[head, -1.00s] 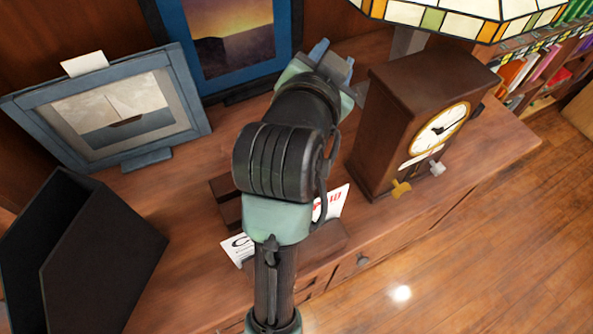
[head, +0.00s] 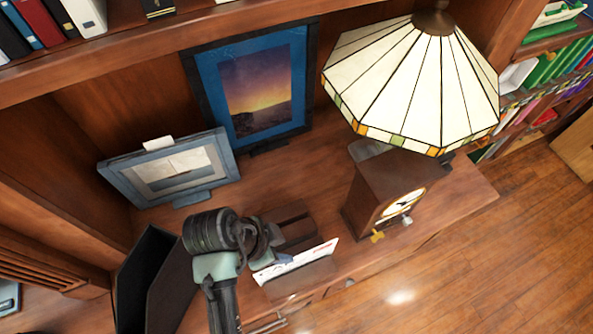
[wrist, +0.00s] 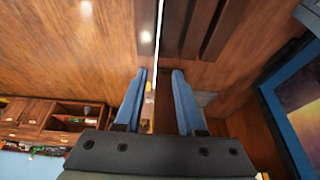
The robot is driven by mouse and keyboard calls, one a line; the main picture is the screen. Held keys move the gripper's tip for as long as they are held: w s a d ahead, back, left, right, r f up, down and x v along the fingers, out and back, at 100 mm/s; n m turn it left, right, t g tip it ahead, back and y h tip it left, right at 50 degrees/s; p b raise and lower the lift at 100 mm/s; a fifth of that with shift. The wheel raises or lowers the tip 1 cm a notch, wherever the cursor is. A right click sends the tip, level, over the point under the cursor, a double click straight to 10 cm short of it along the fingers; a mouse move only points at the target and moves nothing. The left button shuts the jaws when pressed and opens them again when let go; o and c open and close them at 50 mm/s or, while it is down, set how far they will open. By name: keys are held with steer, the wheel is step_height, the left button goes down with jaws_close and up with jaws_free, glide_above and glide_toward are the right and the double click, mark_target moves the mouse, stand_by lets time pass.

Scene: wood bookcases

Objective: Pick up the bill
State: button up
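A white paper with red print, which looks like the bill (head: 295,262), stands upright in a dark wooden letter holder (head: 293,222) on the cabinet top. In the wrist view the bill shows edge-on as a thin white line (wrist: 158,28), beside the dark slats of the holder (wrist: 200,28). My gripper (wrist: 158,72) is open, with its two blue fingers apart and the line of the bill running between them. In the head view my wrist mostly hides the gripper, which is at the left end of the bill.
A wooden clock (head: 385,195) stands right of the holder, under a stained-glass lamp (head: 415,85). A grey-blue framed picture (head: 175,172) and a blue framed picture (head: 255,90) stand behind. A black angular container (head: 155,280) is at the left. A shelf (head: 160,45) overhangs the back.

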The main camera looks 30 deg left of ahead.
mark_target(301, 258)
steer(key=shift+s+d+f, duration=0.15)
steer(key=shift+s+p+x, duration=0.15)
steer(key=shift+p+x, duration=0.3)
steer(key=shift+x, duration=2.7)
steer(key=shift+s+p+x, duration=0.2)
steer(key=shift+p+x, duration=0.25)
steer(key=shift+x, duration=2.7)
steer(key=shift+f, duration=0.15)
jaws_close()
